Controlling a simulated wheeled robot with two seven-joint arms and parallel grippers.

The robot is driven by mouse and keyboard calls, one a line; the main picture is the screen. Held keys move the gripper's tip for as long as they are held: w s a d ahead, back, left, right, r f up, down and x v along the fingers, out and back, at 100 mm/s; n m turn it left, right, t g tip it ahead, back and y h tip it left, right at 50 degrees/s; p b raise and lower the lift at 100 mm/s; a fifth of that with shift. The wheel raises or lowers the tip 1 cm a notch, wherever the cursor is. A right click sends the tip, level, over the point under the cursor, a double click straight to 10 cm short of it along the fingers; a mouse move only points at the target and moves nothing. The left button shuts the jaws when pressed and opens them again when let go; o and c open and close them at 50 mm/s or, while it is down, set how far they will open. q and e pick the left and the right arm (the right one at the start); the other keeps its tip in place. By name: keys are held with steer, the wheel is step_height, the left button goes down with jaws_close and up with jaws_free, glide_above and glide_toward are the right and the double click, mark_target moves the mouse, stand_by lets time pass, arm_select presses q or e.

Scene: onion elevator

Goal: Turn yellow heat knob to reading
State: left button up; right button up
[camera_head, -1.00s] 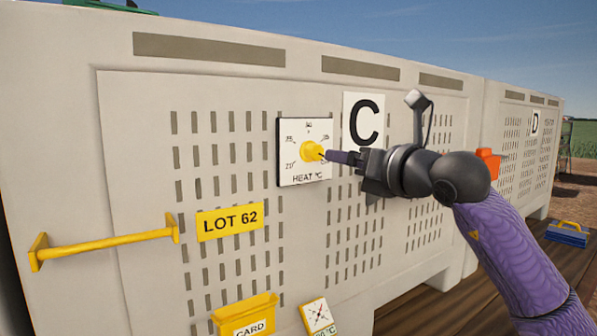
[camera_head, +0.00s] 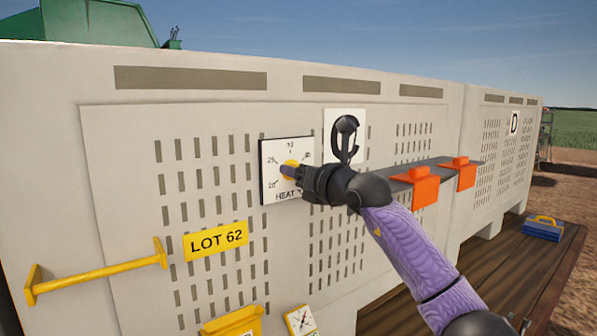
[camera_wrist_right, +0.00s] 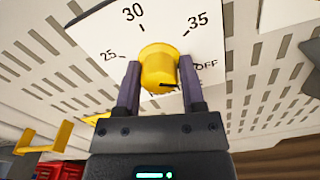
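The yellow heat knob (camera_wrist_right: 159,68) sits on a white dial plate (camera_wrist_right: 95,32) marked 20, 25, 30, 35 and OFF. The plate (camera_head: 270,160) is fixed to the pale slatted wall of bin C. My right gripper (camera_wrist_right: 158,82) has one finger on each side of the knob, and both fingers appear to touch it. A black mark on the knob's face points to the right and slightly down in the right wrist view. In the head view my right gripper (camera_head: 290,171) covers much of the knob and the plate's lower right. My left gripper is out of view.
A LOT 62 label (camera_head: 216,240) and a yellow handle bar (camera_head: 100,268) are on the wall to the left. A yellow card holder (camera_head: 232,322) and a small dial card (camera_head: 301,320) are below. A grey shelf with orange brackets (camera_head: 424,188) is behind my right arm.

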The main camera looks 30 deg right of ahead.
jaws_close()
steer(key=shift+n, duration=0.3)
steer(key=n+b, duration=0.1)
steer(key=n, duration=0.3)
steer(key=shift+n, duration=0.3)
steer(key=n, duration=1.1)
steer(key=shift+n, duration=0.4)
steer(key=n, duration=0.3)
steer(key=shift+n, duration=0.3)
steer(key=shift+n+p, duration=0.4)
steer(key=shift+n, duration=1.4)
